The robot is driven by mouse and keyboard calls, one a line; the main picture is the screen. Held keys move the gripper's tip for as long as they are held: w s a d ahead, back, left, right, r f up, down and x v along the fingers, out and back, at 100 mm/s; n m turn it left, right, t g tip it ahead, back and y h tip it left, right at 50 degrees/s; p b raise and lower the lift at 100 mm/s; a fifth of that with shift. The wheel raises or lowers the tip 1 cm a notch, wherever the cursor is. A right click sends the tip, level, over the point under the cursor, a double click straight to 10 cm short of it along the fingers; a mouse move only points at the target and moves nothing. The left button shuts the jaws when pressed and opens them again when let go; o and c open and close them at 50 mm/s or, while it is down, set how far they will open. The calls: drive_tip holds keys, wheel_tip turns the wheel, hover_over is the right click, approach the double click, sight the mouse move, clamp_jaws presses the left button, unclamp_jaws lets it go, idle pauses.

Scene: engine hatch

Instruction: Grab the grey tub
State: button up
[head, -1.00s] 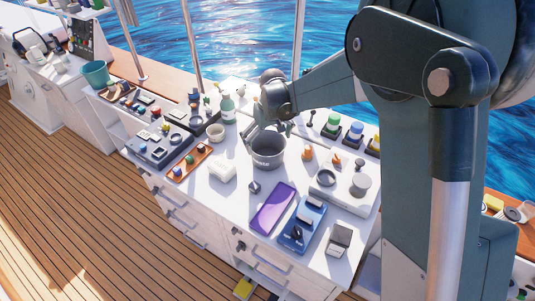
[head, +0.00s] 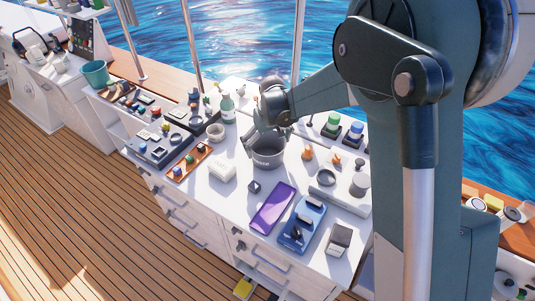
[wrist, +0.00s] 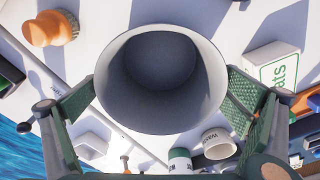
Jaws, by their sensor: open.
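The grey tub (head: 267,153) stands upright on the white counter, open at the top, with pale lettering on its side. In the wrist view the tub (wrist: 160,80) fills the middle, and I look into its empty inside. My gripper (head: 268,130) is at the tub's rim in the head view. In the wrist view my gripper (wrist: 160,100) is open, with one green-padded finger on each side of the tub. Whether the pads touch the wall I cannot tell. The arm hides part of the tub's back rim.
A small pale cup (head: 215,132) and a green-white bottle (head: 227,107) stand left. Orange knobs (head: 308,153) stand right.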

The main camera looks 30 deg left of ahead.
sight(267, 153)
drive_tip(key=shift+w+a+f, duration=0.1)
drive_tip(key=shift+a+f, duration=0.1)
drive_tip(key=shift+f, duration=1.05)
drive_tip(key=shift+w+a+f, duration=0.1)
drive_tip(key=shift+a+f, duration=0.05)
drive_tip(key=shift+f, duration=1.1)
drive_tip(key=c, duration=1)
